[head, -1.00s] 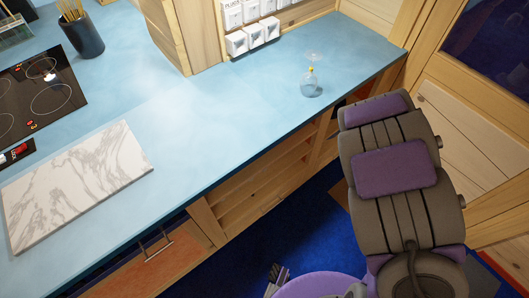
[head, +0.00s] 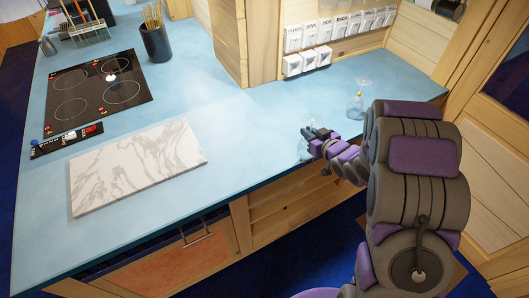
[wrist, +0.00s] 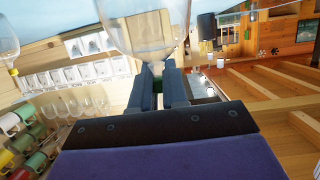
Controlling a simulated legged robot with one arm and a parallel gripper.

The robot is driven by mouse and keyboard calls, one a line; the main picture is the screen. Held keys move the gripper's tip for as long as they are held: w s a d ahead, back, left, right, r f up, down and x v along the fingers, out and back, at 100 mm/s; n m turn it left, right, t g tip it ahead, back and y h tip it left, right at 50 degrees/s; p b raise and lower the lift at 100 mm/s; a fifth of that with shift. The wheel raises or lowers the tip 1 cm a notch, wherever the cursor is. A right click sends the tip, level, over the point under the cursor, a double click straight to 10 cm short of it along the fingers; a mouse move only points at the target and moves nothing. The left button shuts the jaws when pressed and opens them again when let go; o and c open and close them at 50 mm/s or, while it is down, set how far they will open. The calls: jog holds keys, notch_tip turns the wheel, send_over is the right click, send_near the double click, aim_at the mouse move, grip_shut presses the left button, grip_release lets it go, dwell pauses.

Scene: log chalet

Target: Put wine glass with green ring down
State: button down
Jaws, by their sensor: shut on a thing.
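My gripper (head: 310,133) is over the counter's front part, right of the marble board. In the wrist view, my gripper (wrist: 161,82) is shut on the stem of a clear wine glass (wrist: 150,28), with a green ring at the stem between the fingers. The wrist picture appears upside down, so the bowl points down toward the counter. In the head view the held glass is only a faint shape below the gripper; I cannot tell whether it touches the blue counter (head: 240,125). A second glass, with a yellow ring (head: 355,107), stands bowl-down further right.
A marble board (head: 140,165) and a black cooktop (head: 95,95) lie to the left. A dark utensil pot (head: 157,43) stands at the back. Counter around the gripper is clear.

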jog(key=shift+s+d+r+n+g+y, duration=0.15)
jog(key=shift+d+r+n+g+y, duration=0.2)
jog(key=shift+r+y, duration=0.25)
jog(key=w+a+f+b, duration=0.1)
jog(key=w+a+f, duration=0.1)
jog(key=a, duration=0.6)
jog(key=w+a+f+b, duration=0.2)
jog(key=a+f, duration=0.1)
jog(key=a, duration=0.4)
jog(key=shift+a, duration=0.4)
jog(key=shift+b, duration=0.3)
jog(key=c, duration=1.1)
grip_release()
jog(key=shift+c, duration=0.2)
jog(key=p+v, duration=0.1)
jog(key=v, duration=1.1)
jog(key=shift+p, duration=0.3)
